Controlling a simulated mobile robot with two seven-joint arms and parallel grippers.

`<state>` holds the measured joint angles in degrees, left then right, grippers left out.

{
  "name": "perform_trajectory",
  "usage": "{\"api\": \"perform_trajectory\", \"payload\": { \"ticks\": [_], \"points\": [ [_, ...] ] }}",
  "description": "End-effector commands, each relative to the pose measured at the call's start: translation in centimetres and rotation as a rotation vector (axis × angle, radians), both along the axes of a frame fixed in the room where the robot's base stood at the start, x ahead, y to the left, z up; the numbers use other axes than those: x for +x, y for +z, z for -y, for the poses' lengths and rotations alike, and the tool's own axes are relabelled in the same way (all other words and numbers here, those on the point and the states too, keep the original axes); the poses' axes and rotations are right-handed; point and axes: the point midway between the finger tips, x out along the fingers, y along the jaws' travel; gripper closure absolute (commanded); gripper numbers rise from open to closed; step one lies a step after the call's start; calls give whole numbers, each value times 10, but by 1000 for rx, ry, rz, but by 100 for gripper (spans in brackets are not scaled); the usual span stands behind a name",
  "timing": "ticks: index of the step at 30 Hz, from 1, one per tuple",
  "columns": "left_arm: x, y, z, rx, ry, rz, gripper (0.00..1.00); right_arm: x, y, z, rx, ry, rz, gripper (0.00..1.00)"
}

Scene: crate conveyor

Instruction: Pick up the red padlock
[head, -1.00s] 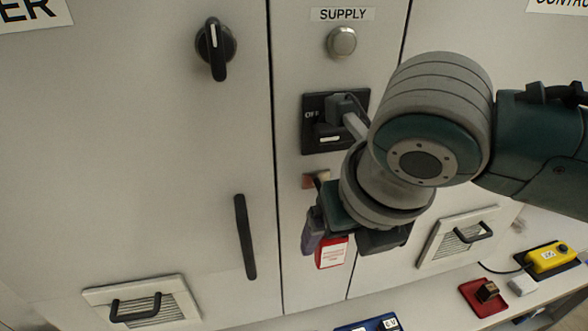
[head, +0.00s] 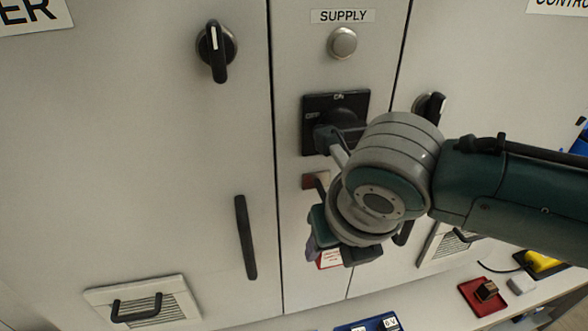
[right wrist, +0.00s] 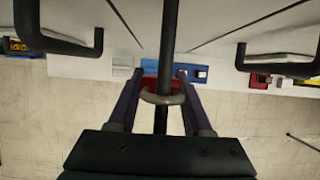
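The red padlock (head: 330,261) is low on the narrow supply panel, with a white label on its front. My right gripper covers much of it in the head view. In the right wrist view the padlock's red body (right wrist: 150,83) lies between the two finger ends, and a grey shackle loop shows in front of it. My right gripper (right wrist: 163,76) is open, with one finger on each side of the padlock. I cannot tell whether the fingers touch it. My left gripper is not in view.
A dark bar (right wrist: 168,45) runs through the middle of the wrist view. A black rotary switch (head: 340,112) is above the gripper. A door handle (head: 245,237) stands to the left. A shelf below holds a blue box (head: 370,325) and a red tray (head: 480,308).

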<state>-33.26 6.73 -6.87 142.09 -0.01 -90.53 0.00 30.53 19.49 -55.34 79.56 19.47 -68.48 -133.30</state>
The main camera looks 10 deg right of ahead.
Motion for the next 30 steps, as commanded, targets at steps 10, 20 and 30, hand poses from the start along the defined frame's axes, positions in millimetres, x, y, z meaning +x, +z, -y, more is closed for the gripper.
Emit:
{"api": "perform_trajectory", "payload": {
  "ticks": [10,20,30],
  "points": [
    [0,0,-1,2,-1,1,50,0,0,0,0,0,0,92],
    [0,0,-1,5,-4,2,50,0,0,0,0,0,1,100],
    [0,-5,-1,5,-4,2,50,1,16,0,2,2,4,100]
  ]
}}
